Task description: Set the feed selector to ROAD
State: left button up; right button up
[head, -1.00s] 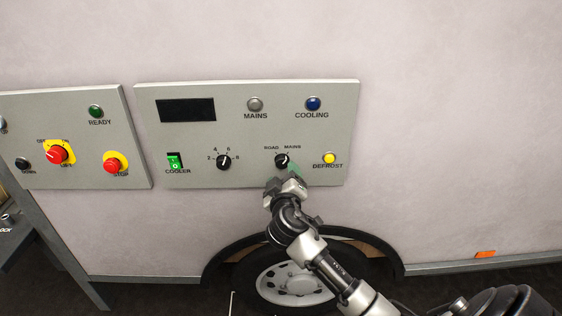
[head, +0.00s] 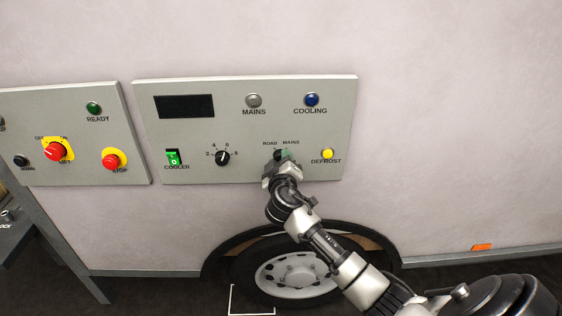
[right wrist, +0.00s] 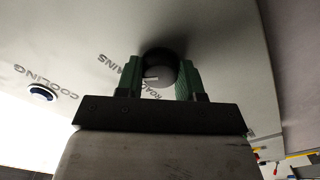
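The feed selector is a black knob (head: 278,155) under the ROAD and MAINS labels, low on the right grey panel (head: 240,125). My right gripper (head: 283,158) covers most of it in the head view. In the right wrist view the round knob (right wrist: 160,72) sits between the green fingertips of my right gripper (right wrist: 160,80), one on each side. The knob fills nearly the whole gap; I cannot tell whether the fingers press on it. My left gripper is not in view.
The yellow DEFROST button (head: 327,154) is close to the right of my gripper. A black numbered knob (head: 222,158) and the green COOLER switch (head: 172,158) lie to the left. The blue COOLING lamp (head: 312,100) is above. A wheel (head: 290,275) is below the panel.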

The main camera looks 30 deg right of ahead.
jog(key=shift+n, duration=0.4)
jog(key=shift+c, duration=0.3)
jog(key=shift+n+p, duration=2.5)
jog(key=shift+n, duration=4.1)
jog(key=o, duration=0.9)
